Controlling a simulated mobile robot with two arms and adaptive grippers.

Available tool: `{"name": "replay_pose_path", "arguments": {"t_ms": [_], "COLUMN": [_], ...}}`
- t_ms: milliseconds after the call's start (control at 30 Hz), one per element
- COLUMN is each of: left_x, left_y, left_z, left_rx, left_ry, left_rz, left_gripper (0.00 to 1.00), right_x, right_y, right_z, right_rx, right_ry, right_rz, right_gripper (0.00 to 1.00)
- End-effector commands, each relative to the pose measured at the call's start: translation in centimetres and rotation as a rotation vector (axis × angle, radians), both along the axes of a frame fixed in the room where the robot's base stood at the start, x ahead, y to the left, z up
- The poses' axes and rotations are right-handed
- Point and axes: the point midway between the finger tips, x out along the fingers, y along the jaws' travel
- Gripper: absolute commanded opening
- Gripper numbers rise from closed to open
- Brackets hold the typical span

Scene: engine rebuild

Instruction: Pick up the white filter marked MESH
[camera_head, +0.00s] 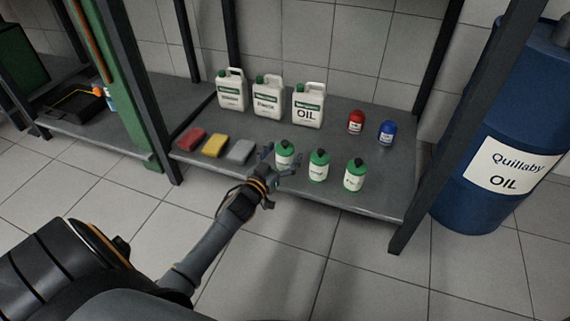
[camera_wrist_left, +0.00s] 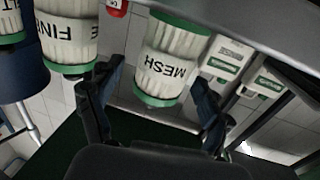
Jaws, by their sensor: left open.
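The white filter marked MESH (camera_wrist_left: 168,62), with green ends, stands on the grey shelf. In the head view it seems to be the leftmost of three green-topped white filters (camera_head: 285,154). My left gripper (camera_head: 281,161) is open at this filter. In the left wrist view the fingers of the left gripper (camera_wrist_left: 158,90) stand apart on either side of it, with visible gaps. A filter marked FINE (camera_wrist_left: 67,38) stands beside it, and another shows partly at the edge (camera_wrist_left: 10,22). My right gripper is not in view.
Two more filters (camera_head: 319,166) (camera_head: 354,175) stand to the right. White jugs (camera_head: 308,106) and small red (camera_head: 356,122) and blue (camera_head: 387,133) containers stand behind. A shelf post (camera_head: 425,190) and blue drum (camera_head: 495,115) are right.

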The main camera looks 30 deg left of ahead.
Motion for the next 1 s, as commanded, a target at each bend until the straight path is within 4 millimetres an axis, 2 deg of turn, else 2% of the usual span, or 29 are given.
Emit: {"name": "replay_pose_path", "arguments": {"t_ms": [67, 367, 667, 700, 1000], "left_x": [0.78, 1.11, 1.09, 1.10, 1.10], "left_y": [0.10, 0.13, 0.12, 0.12, 0.12], "left_z": [-0.20, 0.06, 0.03, 0.10, 0.40], "left_rx": [0.002, 0.001, 0.001, 0.001, 0.001], "left_ry": [-0.001, 0.001, 0.001, -0.001, -0.001], "left_rz": [0.000, 0.001, 0.001, 0.001, 0.000], "left_gripper": [0.79, 0.79, 0.18, 0.15, 0.14], "right_x": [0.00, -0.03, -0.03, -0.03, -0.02], "right_y": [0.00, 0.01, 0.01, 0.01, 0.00], "right_z": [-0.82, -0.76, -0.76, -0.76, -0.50], "right_rx": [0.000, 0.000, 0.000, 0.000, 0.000], "right_ry": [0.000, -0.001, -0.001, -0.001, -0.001], "right_rz": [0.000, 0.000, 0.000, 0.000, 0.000], "right_gripper": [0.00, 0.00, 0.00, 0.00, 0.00]}}
